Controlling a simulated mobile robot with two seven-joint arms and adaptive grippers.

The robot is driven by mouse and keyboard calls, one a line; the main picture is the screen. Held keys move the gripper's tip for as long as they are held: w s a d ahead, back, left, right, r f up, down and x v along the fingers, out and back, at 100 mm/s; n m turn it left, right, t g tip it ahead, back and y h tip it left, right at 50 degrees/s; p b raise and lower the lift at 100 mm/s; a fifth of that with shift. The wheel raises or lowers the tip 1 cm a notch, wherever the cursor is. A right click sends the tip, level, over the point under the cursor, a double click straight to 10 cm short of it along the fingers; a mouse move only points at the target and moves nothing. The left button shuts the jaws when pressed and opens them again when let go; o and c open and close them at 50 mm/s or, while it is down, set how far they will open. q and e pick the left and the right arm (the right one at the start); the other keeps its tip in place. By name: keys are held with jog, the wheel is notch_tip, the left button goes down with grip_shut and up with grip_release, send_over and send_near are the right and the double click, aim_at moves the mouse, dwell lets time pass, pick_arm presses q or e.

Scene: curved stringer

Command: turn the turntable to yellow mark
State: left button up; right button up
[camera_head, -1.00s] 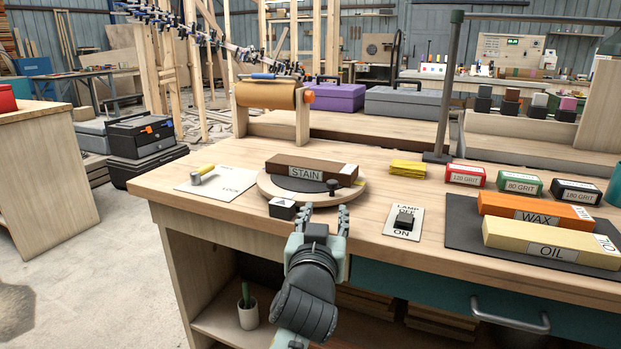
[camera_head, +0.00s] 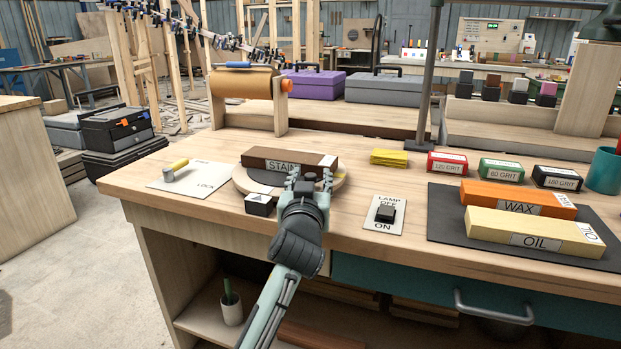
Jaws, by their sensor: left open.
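My right gripper is not in view.
To the right are a lamp switch (camera_head: 385,214), yellow sheets (camera_head: 389,158), grit boxes (camera_head: 447,163), and WAX (camera_head: 519,199) and OIL (camera_head: 534,232) blocks on a dark mat.

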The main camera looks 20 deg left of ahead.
pick_arm(q)
grip_shut()
dwell(0.6)
